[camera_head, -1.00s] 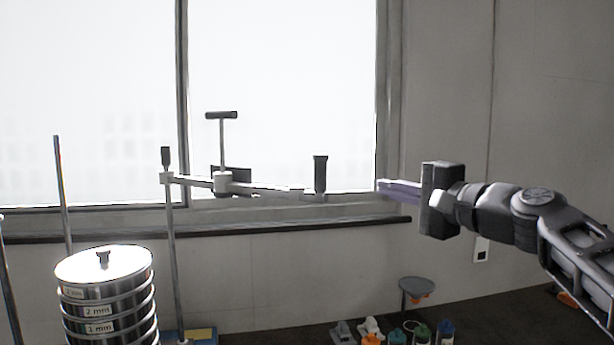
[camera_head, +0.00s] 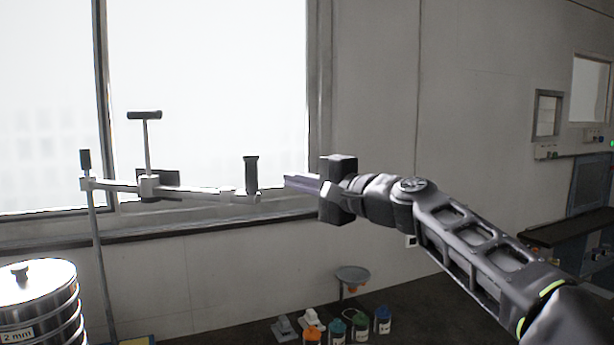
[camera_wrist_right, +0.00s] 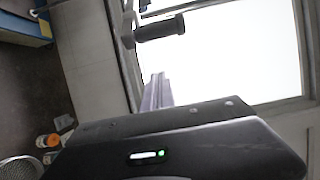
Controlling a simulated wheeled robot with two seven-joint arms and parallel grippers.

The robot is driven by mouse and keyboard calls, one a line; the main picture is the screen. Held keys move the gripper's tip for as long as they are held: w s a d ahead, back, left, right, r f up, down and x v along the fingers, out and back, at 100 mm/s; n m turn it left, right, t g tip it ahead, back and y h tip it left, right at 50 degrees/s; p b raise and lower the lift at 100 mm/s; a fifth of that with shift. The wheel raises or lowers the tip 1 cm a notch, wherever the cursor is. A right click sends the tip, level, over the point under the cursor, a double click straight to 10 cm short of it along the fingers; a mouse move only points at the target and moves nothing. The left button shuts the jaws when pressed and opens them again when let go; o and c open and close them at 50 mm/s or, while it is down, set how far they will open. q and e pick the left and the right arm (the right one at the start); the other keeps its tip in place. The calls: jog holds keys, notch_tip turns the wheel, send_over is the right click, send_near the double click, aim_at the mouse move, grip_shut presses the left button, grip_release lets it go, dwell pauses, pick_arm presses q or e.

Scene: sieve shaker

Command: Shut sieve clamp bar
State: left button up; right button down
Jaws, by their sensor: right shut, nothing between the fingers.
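The clamp bar (camera_head: 190,191) runs across the head view, from the top of a thin post (camera_head: 97,240) out to the right. It carries a T-handled screw (camera_head: 146,150) and an upright dark grip (camera_head: 251,174) at its free end. The bar points away from the sieve stack (camera_head: 38,290), which stands at lower left. My right gripper (camera_head: 288,182) is shut and empty, a short way right of the dark grip, its fingers pointing at it. In the right wrist view the dark grip (camera_wrist_right: 160,28) lies beyond the fingers (camera_wrist_right: 157,92). My left gripper is not in view.
Several small capped jars (camera_head: 360,325) and a round dish on a stand (camera_head: 352,273) are on the dark worktop below. A window (camera_head: 210,90) and its sill lie behind the bar. The space around the bar's free end looks clear.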

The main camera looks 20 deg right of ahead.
jog(key=a, duration=0.1)
jog(key=w+a+p, duration=0.1)
jog(key=a, duration=0.1)
jog(key=a+p, duration=0.1)
jog(key=a, duration=0.1)
jog(key=shift+w, duration=0.4)
jog(key=shift+s, duration=0.25)
